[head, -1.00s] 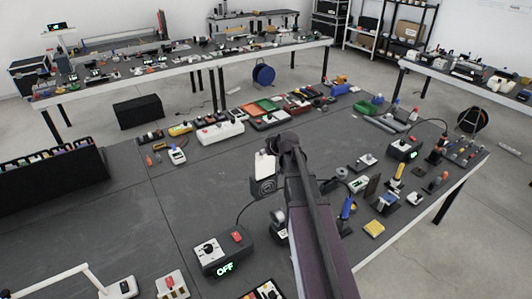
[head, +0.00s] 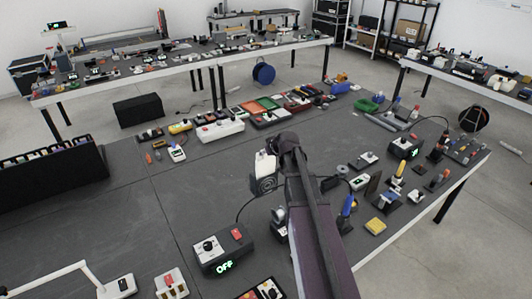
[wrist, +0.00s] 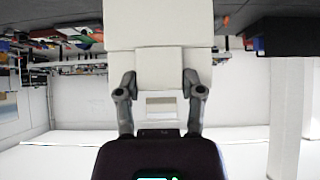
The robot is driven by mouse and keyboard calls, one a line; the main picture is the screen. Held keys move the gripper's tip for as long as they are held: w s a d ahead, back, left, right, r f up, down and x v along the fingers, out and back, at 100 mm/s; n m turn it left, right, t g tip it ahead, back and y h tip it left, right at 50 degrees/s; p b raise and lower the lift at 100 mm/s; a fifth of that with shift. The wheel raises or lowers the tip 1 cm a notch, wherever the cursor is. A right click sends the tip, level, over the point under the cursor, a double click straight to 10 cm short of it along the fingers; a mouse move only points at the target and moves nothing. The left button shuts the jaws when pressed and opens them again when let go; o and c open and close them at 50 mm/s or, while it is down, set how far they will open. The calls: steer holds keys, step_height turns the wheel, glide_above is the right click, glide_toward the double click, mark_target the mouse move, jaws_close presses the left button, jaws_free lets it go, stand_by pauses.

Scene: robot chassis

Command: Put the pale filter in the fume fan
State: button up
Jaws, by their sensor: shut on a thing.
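The pale filter (wrist: 160,70) is a whitish block between my two fingers in the wrist view, with a wider pale part reaching the top edge of that view. In the head view a white block (head: 265,163) shows at the left of my gripper (head: 283,153), just above the fume fan. The fume fan (head: 264,186) is a small dark grey box with a round grille, left of my arm. My gripper (wrist: 158,88) is shut on the filter. My arm hides part of the fan's surroundings, and I cannot tell whether filter and fan touch.
A dark control box (head: 222,248) with a knob, red button and green "OFF" display stands front left of the fan, with a cable behind it. The left middle of the table is clear.

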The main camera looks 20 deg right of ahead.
mark_target(267, 169)
steer(key=shift+f+b, duration=4.45)
steer(key=shift+f, duration=0.05)
stand_by(0.6)
steer(key=o, duration=1.2)
steer(key=shift+o, duration=0.2)
steer(key=shift+r, duration=0.1)
step_height(267, 169, up, 12)
steer(key=p, duration=1.2)
steer(key=shift+r, duration=0.15)
